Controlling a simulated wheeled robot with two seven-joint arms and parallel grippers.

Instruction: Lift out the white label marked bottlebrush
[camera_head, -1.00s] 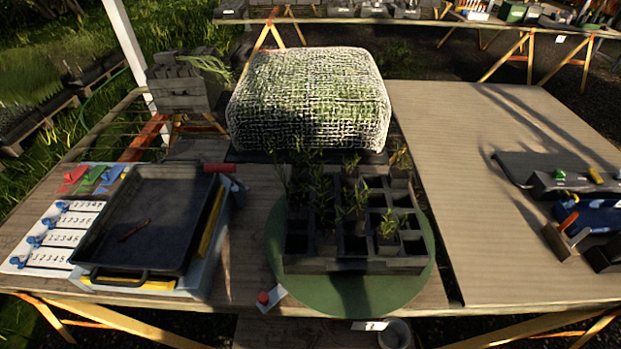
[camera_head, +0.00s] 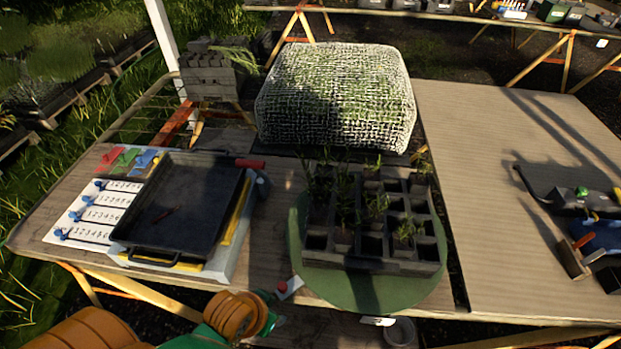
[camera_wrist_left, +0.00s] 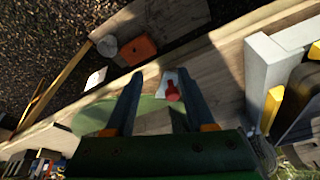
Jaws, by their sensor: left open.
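A black cell tray (camera_head: 372,262) of seedlings stands on a round green mat (camera_head: 300,275). I cannot read the word bottlebrush on any label. A small white piece with a red knob (camera_head: 283,287) lies at the mat's front left edge; the knob also shows in the wrist view (camera_wrist_left: 172,92). My right gripper is not in view.
A black tray (camera_head: 182,210) with a red-handled tool behind it fills the left of the table, next to a numbered white board (camera_head: 90,215). A net-covered block (camera_head: 335,98) stands behind the seedlings. A grey cup (camera_head: 400,332) is at the front. The right tabletop (camera_head: 500,240) is mostly clear.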

